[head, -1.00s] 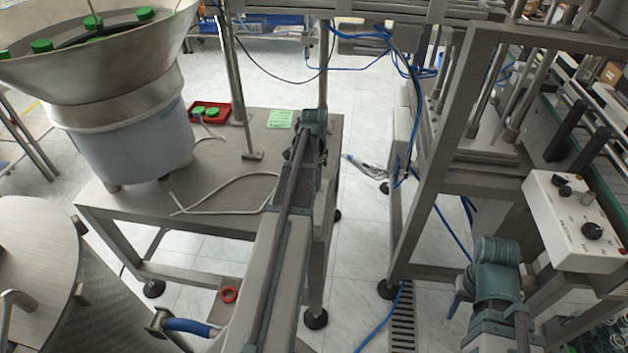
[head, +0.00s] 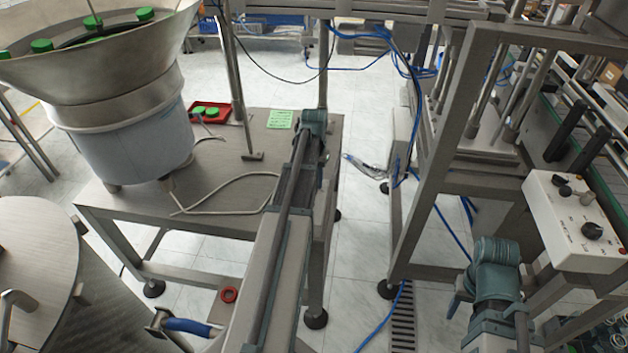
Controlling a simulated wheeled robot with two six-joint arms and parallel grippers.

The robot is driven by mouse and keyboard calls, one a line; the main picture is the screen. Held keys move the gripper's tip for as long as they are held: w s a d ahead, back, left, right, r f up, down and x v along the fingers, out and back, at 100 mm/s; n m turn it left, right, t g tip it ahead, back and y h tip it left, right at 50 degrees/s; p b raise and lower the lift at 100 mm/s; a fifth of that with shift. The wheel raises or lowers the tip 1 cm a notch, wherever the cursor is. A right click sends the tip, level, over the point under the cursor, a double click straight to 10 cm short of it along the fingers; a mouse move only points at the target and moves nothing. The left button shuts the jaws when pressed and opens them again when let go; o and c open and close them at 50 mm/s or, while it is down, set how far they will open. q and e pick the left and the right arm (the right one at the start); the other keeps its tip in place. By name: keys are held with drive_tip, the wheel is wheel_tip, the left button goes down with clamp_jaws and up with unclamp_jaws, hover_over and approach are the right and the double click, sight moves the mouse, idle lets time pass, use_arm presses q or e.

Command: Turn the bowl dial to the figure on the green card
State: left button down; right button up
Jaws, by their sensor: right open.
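The green card (head: 280,119) lies on the steel table beside the red tray; its figure is too small to read. I cannot read the labels, so I cannot tell which is the bowl dial. My left gripper is not in view.
The steel feeder bowl (head: 110,75) with green caps stands at the left. A red tray (head: 222,107) holds green caps. A long track (head: 272,265) runs up the middle. A steel frame post (head: 432,170) rises left of the box. Blue hoses hang near it.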

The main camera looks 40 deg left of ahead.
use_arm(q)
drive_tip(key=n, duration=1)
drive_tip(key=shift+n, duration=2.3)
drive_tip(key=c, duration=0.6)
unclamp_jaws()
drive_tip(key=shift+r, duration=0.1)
